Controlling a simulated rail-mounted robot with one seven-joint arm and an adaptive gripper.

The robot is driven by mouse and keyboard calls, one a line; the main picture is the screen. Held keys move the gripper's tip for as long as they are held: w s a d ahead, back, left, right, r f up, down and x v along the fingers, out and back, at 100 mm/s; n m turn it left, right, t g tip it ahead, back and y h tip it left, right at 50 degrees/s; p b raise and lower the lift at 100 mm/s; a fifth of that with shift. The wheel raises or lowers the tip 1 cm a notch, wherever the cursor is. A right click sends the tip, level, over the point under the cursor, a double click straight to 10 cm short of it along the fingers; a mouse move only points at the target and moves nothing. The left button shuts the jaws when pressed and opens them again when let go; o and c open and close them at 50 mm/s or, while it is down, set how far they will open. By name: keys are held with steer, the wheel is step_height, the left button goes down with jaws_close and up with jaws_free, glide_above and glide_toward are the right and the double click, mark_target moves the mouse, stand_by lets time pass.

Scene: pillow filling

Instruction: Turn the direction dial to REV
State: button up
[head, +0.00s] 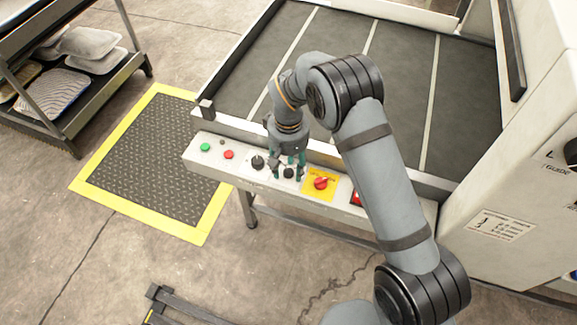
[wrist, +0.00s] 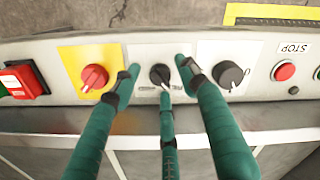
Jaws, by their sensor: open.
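The direction dial (head: 288,173) is a small black knob on the white control panel. It also shows in the middle of the wrist view (wrist: 160,74), with a pale pointer line toward the lower right. Small printed labels lie on both sides below it, partly hidden and hard to read. My gripper (head: 287,160) is over this dial, its three green fingers open. In the wrist view the gripper (wrist: 160,78) has fingertips left, right and below the dial, apart from each other. I cannot tell whether any finger touches the dial.
Beside the dial are a red rotary switch on yellow (head: 320,183) and a larger black knob (head: 257,162). Farther along are a red button (head: 229,154), a green button (head: 205,147) and a red boxed switch (wrist: 22,80). The dark bed (head: 400,90) lies behind the panel.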

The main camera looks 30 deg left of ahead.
mark_target(288, 169)
step_height(288, 169, up, 12)
stand_by(0.6)
step_height(288, 169, down, 12)
steer(key=shift+f, duration=0.1)
stand_by(0.7)
steer(key=shift+r, duration=0.2)
